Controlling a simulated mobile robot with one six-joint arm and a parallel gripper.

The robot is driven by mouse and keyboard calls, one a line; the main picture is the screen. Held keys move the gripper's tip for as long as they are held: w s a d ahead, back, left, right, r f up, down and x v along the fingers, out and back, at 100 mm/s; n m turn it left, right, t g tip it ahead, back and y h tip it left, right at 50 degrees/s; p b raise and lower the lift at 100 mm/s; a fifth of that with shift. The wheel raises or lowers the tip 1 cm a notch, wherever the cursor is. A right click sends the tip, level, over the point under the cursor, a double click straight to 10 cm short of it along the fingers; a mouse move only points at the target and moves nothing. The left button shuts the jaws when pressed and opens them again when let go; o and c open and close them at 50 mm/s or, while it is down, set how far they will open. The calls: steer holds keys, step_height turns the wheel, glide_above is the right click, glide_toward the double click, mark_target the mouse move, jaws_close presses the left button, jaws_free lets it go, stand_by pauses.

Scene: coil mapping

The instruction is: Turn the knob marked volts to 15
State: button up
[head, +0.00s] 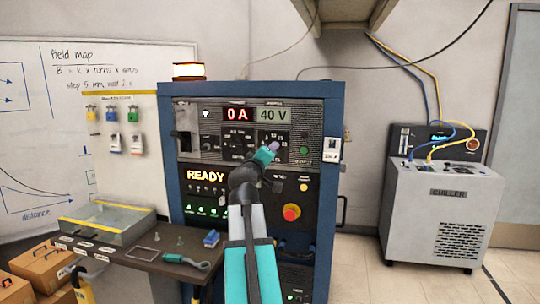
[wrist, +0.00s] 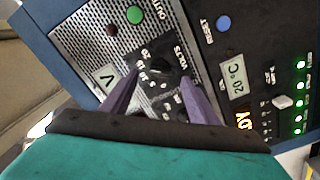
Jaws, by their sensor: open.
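The black knob marked volts (wrist: 161,66) shows in the wrist view on a dark plate, with numbers including 20 around it. Its pointer direction is too small to read. In the head view my gripper covers most of it. My gripper (wrist: 160,77) is open, its two purple fingers on either side of the knob and apart from each other. I cannot tell whether they touch it. In the head view my gripper (head: 272,147) is at the panel below the 40 V display (head: 273,115).
The blue power cabinet (head: 324,200) has a 0 A display (head: 237,114), a READY sign (head: 205,176) and a red emergency button (head: 291,212). A blue button (wrist: 223,23) and a green button (wrist: 135,14) are near the knob. A chiller (head: 440,210) stands right; a bench (head: 150,258) is left.

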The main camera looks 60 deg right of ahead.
steer(key=v, duration=0.7)
steer(key=shift+s+d, duration=0.1)
stand_by(0.6)
